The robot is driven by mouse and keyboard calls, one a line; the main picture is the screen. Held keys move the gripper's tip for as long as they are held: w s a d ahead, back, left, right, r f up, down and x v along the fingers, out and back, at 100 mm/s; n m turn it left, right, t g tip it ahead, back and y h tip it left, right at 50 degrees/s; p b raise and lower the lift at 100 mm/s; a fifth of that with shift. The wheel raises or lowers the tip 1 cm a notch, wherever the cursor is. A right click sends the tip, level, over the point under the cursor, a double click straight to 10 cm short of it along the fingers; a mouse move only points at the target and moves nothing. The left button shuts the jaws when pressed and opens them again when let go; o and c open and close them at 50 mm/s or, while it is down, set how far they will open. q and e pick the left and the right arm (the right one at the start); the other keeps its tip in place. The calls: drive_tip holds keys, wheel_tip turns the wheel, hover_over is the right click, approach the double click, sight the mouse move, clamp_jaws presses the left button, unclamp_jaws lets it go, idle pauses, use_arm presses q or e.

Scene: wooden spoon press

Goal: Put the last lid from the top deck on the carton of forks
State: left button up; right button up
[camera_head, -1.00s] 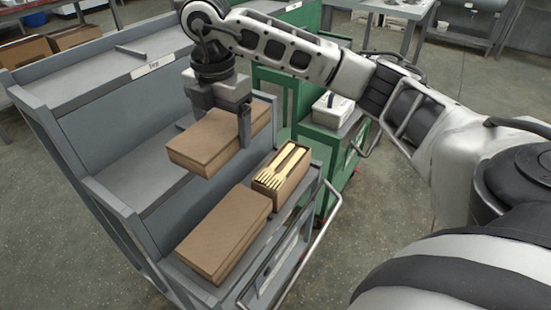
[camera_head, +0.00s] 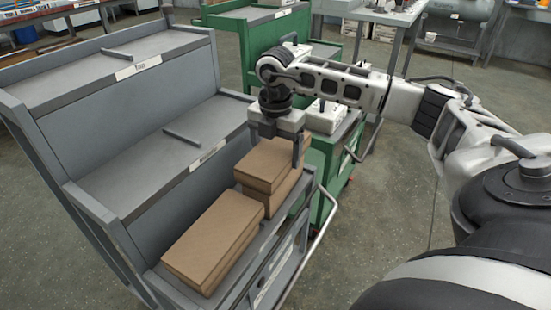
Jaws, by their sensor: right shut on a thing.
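My right gripper (camera_head: 278,148) is shut on a brown cardboard lid (camera_head: 262,166). It holds the lid over the carton of forks (camera_head: 285,196) on the cart's lowest deck. The lid roughly lines up with the carton and hides its opening and the forks. I cannot tell whether the lid touches the carton's rim. The top deck (camera_head: 95,72), with a label on its front edge, bears no lid. My left gripper is not in view.
A lidded brown carton (camera_head: 214,238) lies beside the fork carton on the lowest deck. The middle deck (camera_head: 135,175) is bare apart from a dark bar (camera_head: 182,137). A green cart (camera_head: 335,150) with a white box (camera_head: 325,115) stands close behind.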

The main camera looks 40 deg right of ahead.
sight(275, 148)
drive_tip(key=shift+f, duration=0.7)
drive_tip(key=shift+f+b, duration=0.3)
drive_tip(key=shift+f, duration=0.35)
drive_tip(key=o, duration=0.9)
drive_tip(key=shift+r, duration=0.2)
wheel_tip(275, 148, up, 12)
drive_tip(key=p, duration=0.3)
drive_tip(key=shift+p, duration=0.3)
drive_tip(key=shift+r, duration=0.45)
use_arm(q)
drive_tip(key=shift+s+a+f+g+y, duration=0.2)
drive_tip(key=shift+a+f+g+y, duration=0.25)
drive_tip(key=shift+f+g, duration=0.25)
